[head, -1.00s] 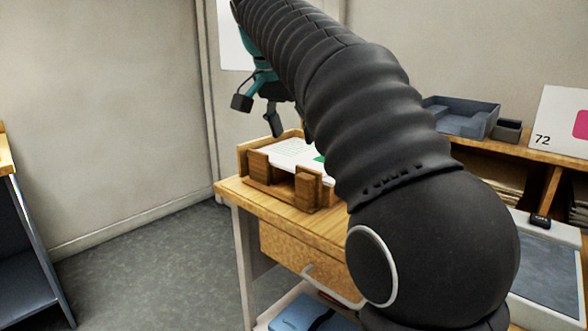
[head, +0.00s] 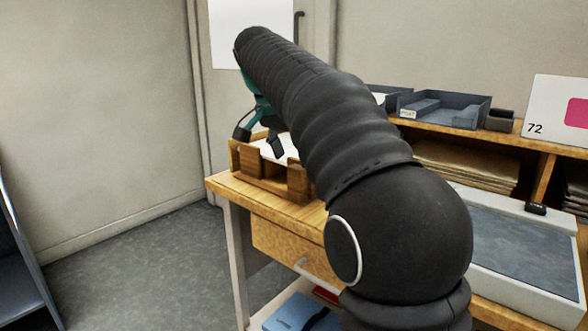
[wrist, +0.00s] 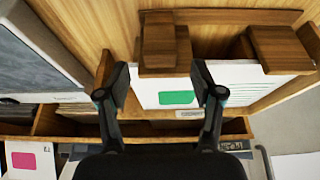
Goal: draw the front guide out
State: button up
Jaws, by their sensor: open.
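A wooden tray (head: 262,186) with a stack of white sheets (head: 287,150) stands on the desk's left end. The sheets (wrist: 220,88) carry a green mark in the wrist view. Two wooden blocks rise at the tray's front: the right one (head: 298,180) and the left one (head: 250,160). In the wrist view they appear as a left block (wrist: 160,48) and a right block (wrist: 280,48). I cannot tell for sure which is the front guide. My gripper (head: 258,139) is open and empty over the tray. Its fingertips (wrist: 158,84) straddle the line of the wrist view's left block, apparently not touching it.
A shelf with a grey tray (head: 445,108) and a card marked 72 (head: 555,115) runs along the back. A grey-topped device (head: 525,250) lies on the desk's right. A drawer (head: 285,245) is under the desk top (head: 265,208).

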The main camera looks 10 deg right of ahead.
jog(key=shift+x, duration=1.4)
